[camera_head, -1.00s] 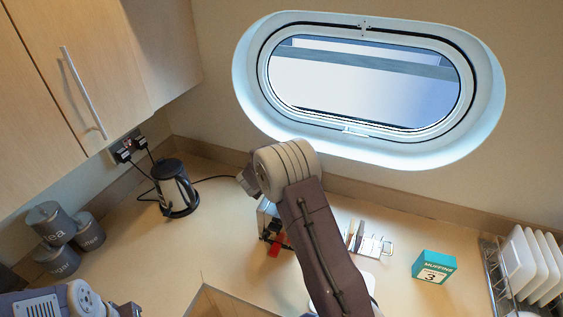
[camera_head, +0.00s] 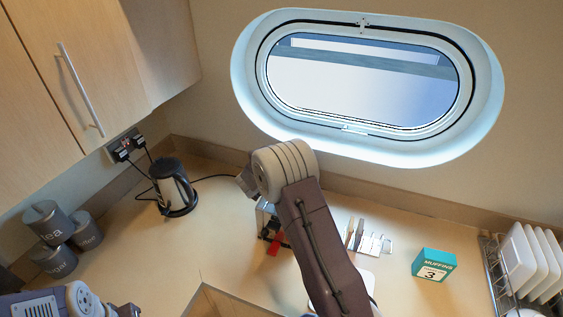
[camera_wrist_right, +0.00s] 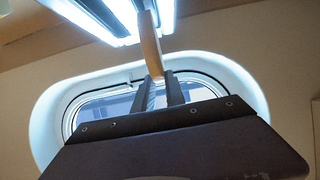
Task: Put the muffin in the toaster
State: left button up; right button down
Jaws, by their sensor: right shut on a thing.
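The muffin (camera_wrist_right: 151,47) is a thin tan piece, seen edge-on in the right wrist view. My right gripper (camera_wrist_right: 160,88) is shut on it, one dark finger on each side. The right gripper and muffin are hidden there. Only part of my left arm shows, bottom left.
A teal muffin box (camera_head: 434,265) and a small rack (camera_head: 372,243) stand right of my arm. A dish rack with white plates (camera_head: 517,262) is far right. A kettle (camera_head: 173,187) and grey canisters (camera_head: 50,222) stand left.

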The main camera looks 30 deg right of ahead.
jog(key=shift+w, duration=0.1)
dwell(0.3)
jog(key=shift+p, duration=0.3)
jog(key=shift+f, duration=0.1)
jog(key=shift+f+b, duration=2.85)
jog(key=shift+f, duration=1.25)
jog(key=c, duration=1.3)
grip_release()
